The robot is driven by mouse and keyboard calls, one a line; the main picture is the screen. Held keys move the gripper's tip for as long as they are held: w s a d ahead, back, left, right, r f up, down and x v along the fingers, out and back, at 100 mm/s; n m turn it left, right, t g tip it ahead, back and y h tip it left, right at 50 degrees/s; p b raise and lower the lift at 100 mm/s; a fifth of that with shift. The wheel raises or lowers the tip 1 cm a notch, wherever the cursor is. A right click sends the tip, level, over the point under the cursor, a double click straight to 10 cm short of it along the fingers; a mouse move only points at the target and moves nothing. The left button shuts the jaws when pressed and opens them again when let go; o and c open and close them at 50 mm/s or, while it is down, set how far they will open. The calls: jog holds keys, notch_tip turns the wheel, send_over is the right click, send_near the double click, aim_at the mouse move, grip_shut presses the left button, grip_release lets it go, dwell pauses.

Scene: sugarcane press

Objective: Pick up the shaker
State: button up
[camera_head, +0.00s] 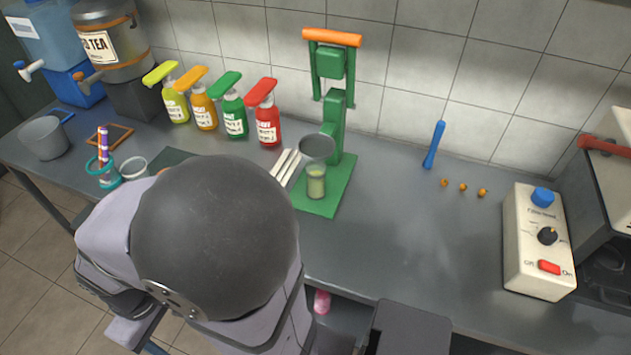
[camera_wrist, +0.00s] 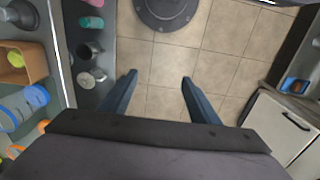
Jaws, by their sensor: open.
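My gripper (camera_wrist: 158,79) shows in the wrist view with its two dark blue fingers wide apart and nothing between them, above the tiled floor. In the head view my arm's large grey links hide it. No thing is clearly recognisable as the shaker. In the wrist view, a dark metal cup (camera_wrist: 90,50) and a pale grey cylindrical piece (camera_wrist: 91,77) lie close together on a grey surface, left of the fingers. Either may be the shaker; I cannot tell. Both are apart from the gripper.
The counter (camera_head: 400,235) holds several pump bottles (camera_head: 233,118), a green press (camera_head: 330,200) over a glass, a grey pot (camera_head: 43,138) and a control box (camera_head: 540,240). Its middle right is mostly clear. In the wrist view a brown box (camera_wrist: 14,66) stands at left.

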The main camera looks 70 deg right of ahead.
jog(key=shift+o, duration=0.4)
jog(key=shift+o, duration=0.8)
